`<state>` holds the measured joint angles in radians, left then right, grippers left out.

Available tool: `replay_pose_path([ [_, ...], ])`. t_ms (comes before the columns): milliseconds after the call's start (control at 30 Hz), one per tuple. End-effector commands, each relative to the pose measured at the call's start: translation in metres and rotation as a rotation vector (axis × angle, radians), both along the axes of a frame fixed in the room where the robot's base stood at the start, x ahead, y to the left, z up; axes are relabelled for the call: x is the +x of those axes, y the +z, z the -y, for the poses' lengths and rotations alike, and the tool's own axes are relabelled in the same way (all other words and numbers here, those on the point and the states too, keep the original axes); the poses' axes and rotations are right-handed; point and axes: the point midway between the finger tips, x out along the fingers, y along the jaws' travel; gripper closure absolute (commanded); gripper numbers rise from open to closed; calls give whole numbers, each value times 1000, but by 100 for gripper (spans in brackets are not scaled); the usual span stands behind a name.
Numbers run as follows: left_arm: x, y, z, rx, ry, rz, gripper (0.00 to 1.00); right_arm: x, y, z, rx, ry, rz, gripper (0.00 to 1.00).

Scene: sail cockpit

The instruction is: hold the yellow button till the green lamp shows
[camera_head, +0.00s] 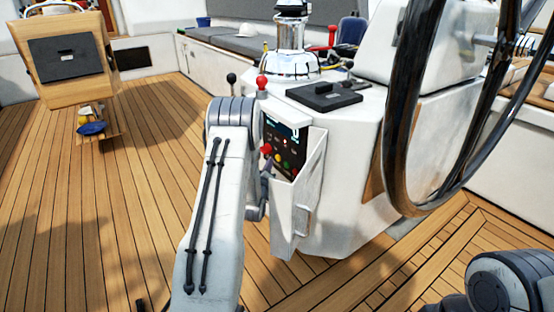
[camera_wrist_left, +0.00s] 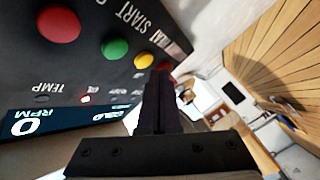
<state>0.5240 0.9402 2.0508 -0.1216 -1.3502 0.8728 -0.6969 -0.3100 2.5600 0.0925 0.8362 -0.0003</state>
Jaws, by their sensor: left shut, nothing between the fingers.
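The yellow button (camera_wrist_left: 143,61) is on a dark engine panel (camera_wrist_left: 75,75), between a green button (camera_wrist_left: 114,48) and a small red one (camera_wrist_left: 165,67). My left gripper (camera_wrist_left: 162,76) is shut and empty, its tips just beside the yellow button and in front of the small red button's edge. I cannot tell whether they touch. In the row of small lamps one glows red (camera_wrist_left: 85,99); the others look dark and no green light shows. In the head view my left arm partly covers the panel (camera_head: 287,142). My right gripper is out of view.
A big red button (camera_wrist_left: 60,24) is at the panel's other end. An open white cover (camera_head: 310,180) stands beside the panel. Red (camera_head: 262,83) and black (camera_head: 231,78) levers rise behind my arm. The steering wheel (camera_head: 400,110) is on the right. The deck at left is mostly clear.

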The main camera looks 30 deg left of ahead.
Motion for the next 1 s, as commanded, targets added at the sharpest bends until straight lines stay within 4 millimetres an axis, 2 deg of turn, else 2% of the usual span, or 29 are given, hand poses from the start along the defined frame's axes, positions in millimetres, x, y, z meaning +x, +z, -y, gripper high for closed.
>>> replay_pose_path([
  [733,0,0,0,0,0,0,100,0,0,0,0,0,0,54],
  [1000,7,0,3,0,1,-1,100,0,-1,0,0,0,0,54],
])
